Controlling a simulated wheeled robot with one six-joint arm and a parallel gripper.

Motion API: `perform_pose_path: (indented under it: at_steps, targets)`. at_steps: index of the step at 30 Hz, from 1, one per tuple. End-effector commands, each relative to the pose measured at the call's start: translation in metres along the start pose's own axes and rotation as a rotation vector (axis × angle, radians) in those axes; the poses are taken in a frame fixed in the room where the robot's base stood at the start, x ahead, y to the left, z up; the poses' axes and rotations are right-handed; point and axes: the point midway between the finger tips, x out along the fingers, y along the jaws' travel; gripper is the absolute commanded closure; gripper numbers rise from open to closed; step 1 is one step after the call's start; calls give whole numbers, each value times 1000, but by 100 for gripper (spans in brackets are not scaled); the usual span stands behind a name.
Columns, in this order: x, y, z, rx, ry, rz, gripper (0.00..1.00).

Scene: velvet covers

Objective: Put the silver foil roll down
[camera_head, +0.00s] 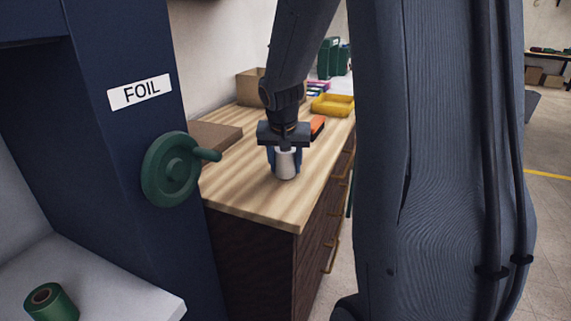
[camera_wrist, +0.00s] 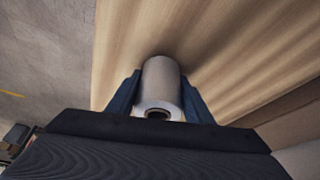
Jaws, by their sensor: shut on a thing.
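The silver foil roll (camera_head: 286,164) stands upright between the fingers of my gripper (camera_head: 285,160), over the near part of the wooden counter top (camera_head: 246,203). In the wrist view the roll (camera_wrist: 161,82) shows its hollow core end towards the camera, and the gripper (camera_wrist: 160,95) has a blue finger on each side of it. My gripper is shut on the roll and points down. The roll's lower end is at or very close to the wood; I cannot tell whether it touches.
An orange-and-black item (camera_head: 317,126), a yellow tray (camera_head: 333,105) and cardboard boxes (camera_head: 250,86) are behind on the counter. A brown flat box (camera_head: 214,136) lies left. A dark blue machine labelled FOIL (camera_head: 140,92) with a green handwheel (camera_head: 171,170) stands left. The counter's front is clear.

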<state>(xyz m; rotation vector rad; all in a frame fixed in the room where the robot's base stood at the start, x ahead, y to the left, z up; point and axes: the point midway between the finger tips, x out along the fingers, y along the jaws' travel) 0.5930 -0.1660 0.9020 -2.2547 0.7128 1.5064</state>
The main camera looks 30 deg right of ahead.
Motion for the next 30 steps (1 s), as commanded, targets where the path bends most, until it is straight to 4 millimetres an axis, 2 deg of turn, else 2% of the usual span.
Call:
perform_pose_path:
  at_steps: [4,5,8,20,23,30]
  targets:
    - [3,0,1,0,0,0,80]
    - [3,0,1,0,0,0,50]
    - [3,0,1,0,0,0,35]
    - [-3,0,-1,0,1,0,35]
    - [-17,0,-1,0,4,-2,35]
    - [-67,0,-1,1,5,-2,35]
